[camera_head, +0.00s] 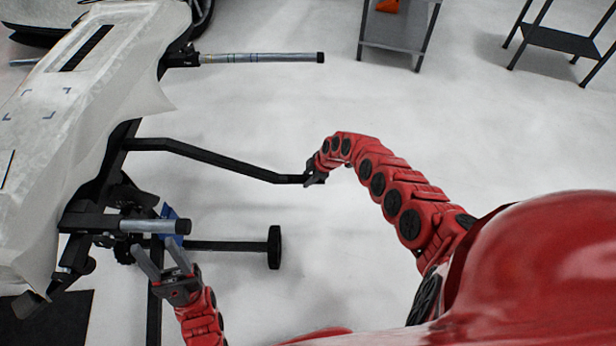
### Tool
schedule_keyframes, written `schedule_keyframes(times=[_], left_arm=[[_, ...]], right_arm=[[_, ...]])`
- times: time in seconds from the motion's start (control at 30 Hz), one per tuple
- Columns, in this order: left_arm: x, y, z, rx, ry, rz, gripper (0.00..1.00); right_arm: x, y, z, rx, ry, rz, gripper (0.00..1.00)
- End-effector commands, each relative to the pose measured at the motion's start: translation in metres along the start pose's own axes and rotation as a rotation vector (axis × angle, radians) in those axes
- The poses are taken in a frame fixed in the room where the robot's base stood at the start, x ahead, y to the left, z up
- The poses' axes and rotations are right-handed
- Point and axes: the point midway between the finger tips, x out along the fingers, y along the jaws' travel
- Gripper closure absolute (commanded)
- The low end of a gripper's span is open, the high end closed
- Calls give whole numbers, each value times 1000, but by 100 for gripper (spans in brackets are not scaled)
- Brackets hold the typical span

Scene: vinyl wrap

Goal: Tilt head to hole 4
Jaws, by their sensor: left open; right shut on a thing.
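A tilting stand holds a large panel under a white sheet (105,95) at the left. A bent black bar (215,160) runs from the stand's frame out to the right. My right gripper (308,175) is shut on the bar's far end. My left gripper (157,250) is open, its fingers pointing up beside a blue part (172,222) and just below a grey cylindrical tube (148,226) on the stand. I cannot tell whether its fingers touch anything. The tilt holes and their numbers cannot be made out.
A second grey tube (260,58) sticks out at the top. A grey cart (395,30) and a dark table (560,38) stand at the back. The pale floor between is clear.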

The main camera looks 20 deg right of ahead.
Motion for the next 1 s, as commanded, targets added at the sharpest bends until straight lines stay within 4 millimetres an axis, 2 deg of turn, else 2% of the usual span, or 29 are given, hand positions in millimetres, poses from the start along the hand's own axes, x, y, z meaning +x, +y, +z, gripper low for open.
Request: schedule_keyframes(times=[0.77,0.87,1.0], left_arm=[[-2,0,0,0,0,0,50],[-14,1,2,0,0,0,50],[-46,2,8,0,0,0,50]], right_arm=[[2,0,0,1,2,0,100],[14,-3,2,5,15,2,100],[44,-8,7,12,57,5,100]])
